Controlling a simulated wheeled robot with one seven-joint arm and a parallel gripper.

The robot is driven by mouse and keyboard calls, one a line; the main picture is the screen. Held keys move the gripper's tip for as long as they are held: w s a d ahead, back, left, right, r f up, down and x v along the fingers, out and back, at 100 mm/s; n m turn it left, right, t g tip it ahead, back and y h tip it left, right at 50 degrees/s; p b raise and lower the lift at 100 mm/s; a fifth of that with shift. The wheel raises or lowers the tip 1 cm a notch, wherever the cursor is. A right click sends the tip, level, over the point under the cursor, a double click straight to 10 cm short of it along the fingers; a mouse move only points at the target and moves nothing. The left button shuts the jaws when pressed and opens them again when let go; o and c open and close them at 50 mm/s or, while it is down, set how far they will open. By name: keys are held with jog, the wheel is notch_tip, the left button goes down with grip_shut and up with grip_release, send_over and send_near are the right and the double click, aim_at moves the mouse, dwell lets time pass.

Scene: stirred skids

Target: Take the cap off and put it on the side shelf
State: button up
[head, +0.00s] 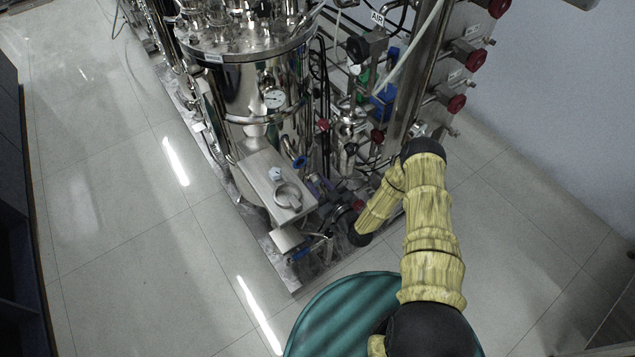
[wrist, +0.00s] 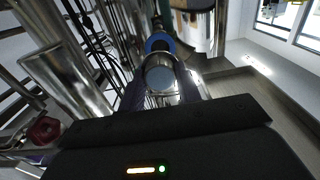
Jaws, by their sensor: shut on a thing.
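The cap (wrist: 160,78) shows in the wrist view as a round grey-blue end with a shiny metal rim. My gripper (wrist: 160,92) is shut on it, one dark purplish finger on each side. A blue ring (wrist: 159,43) is just beyond the cap; I cannot tell whether the cap still touches the fitting there. In the head view the blue ring (head: 299,162) is low on the steel tank's side, and my gripper (head: 317,186) reaches up to it from the lower right, cap hidden or too small. The side shelf (head: 257,167) is a flat metal plate left of my gripper.
A round metal dish (head: 288,196) and a small pale piece (head: 276,174) are on the shelf. The steel tank (head: 250,95) rises behind it. Pipes and red-handled valves (head: 456,103) crowd the right. The tiled floor at left is clear.

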jog(key=s+d+r+p, duration=0.2)
jog(key=s+p, duration=0.2)
jog(key=s, duration=0.3)
jog(key=s+d+r+p, duration=0.2)
jog(key=s+p, duration=0.2)
jog(key=s, duration=0.4)
jog(key=shift+s+d, duration=0.15)
jog(key=shift+d, duration=0.15)
jog(key=w+d+r+m+t+h, duration=0.3)
jog(key=w+d+r+m+h, duration=0.3)
jog(key=w+d+r+h, duration=0.2)
jog(key=shift+w+d+r+m+h, duration=0.15)
jog(key=shift+d+r+m+h, duration=0.25)
jog(key=shift+d+r+h, duration=0.5)
jog(key=shift+a+f, duration=0.15)
jog(key=shift+a, duration=0.05)
